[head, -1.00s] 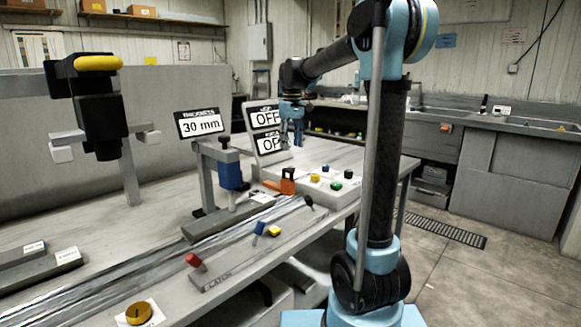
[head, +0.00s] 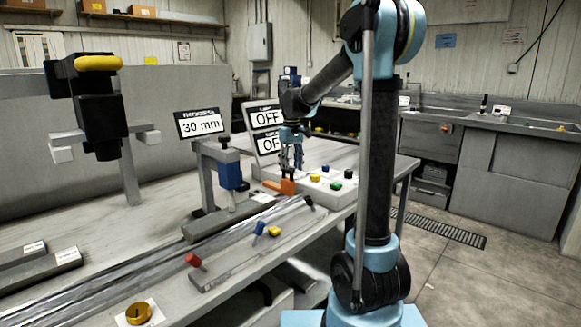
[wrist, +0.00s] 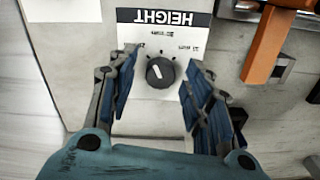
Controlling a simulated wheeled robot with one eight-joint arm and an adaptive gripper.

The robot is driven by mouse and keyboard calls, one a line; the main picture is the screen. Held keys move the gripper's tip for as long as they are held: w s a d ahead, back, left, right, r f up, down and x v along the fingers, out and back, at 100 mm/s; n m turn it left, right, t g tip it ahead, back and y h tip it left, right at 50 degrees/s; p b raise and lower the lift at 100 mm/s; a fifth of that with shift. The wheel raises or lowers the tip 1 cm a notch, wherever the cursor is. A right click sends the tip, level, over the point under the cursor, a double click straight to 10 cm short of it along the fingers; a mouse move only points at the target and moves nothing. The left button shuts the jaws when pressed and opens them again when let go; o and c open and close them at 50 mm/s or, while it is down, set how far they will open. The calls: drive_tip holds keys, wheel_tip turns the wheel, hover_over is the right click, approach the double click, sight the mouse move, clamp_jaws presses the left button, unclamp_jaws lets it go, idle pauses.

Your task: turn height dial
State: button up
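The height dial (wrist: 160,72) is a small dark round knob with a white pointer line. It sits below a label reading HEIGHT (wrist: 165,22), which appears upside down in the wrist view. My gripper (wrist: 153,76) is open, with one finger on each side of the dial and visible gaps between. In the head view my gripper (head: 291,160) points down over the back left part of the control panel (head: 325,200). The dial cannot be made out there.
An orange handle (wrist: 268,45) stands close beside the dial; it also shows in the head view (head: 287,187). Yellow (head: 315,178), green (head: 336,186) and black (head: 349,174) buttons are on the panel. Displays read OFF (head: 266,118) and 30 mm (head: 200,125).

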sight(291, 167)
drive_tip(key=c, duration=1)
drive_tip(key=shift+m, duration=2.5)
drive_tip(key=shift+c, duration=0.2)
drive_tip(key=o, duration=1.1)
drive_tip(key=shift+r, duration=0.1)
wheel_tip(291, 167, up, 12)
drive_tip(key=shift+f, duration=0.15)
